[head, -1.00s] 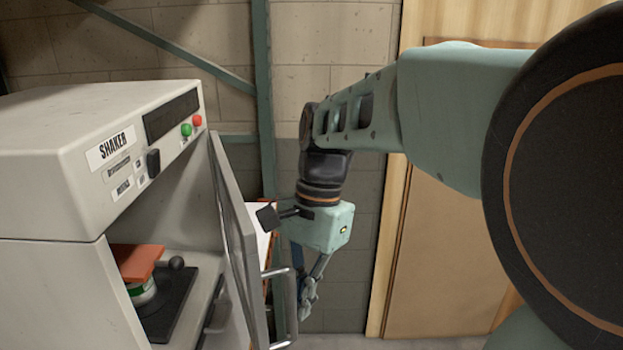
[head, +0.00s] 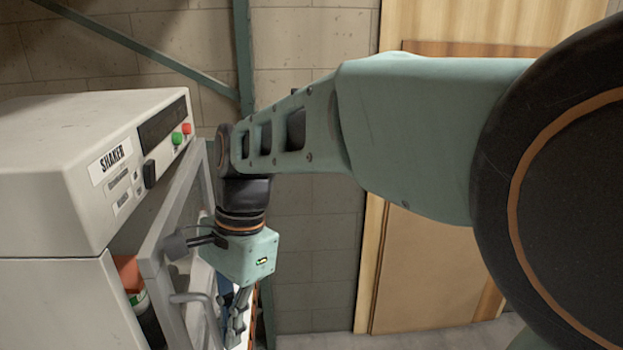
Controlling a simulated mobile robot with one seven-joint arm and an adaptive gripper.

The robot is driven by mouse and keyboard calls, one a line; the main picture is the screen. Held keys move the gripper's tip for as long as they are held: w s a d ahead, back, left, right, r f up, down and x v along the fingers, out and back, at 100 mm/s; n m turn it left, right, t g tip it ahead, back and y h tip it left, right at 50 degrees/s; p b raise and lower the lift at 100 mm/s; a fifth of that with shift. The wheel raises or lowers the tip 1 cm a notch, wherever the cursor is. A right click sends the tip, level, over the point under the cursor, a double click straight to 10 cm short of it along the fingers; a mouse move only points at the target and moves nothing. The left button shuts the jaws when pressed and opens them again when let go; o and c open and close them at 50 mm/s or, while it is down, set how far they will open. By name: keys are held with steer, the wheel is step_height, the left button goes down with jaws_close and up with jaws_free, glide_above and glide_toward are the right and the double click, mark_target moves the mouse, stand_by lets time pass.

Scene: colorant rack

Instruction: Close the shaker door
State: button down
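The shaker (head: 70,170) is a white cabinet at the left. Its framed door (head: 150,245) stands partly open, with a gap between its free edge and the cabinet front. A bar handle (head: 186,298) is on the door's outer face. My gripper (head: 238,325) hangs fingers-down on the outer side of the door, to the right of the handle. The gripper body is close to the door, but I cannot tell whether they touch. The fingers are small and partly overlapping, so their opening is unclear.
Through the gap, an orange plate (head: 128,270) shows above a can with a green band (head: 138,298) inside the shaker. A green upright post (head: 244,60) stands behind. A wooden door panel (head: 425,270) is at the right.

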steer(key=shift+s+a, duration=0.2)
steer(key=shift+a, duration=0.75)
steer(key=shift+s+a, duration=0.15)
steer(key=shift+a, duration=0.75)
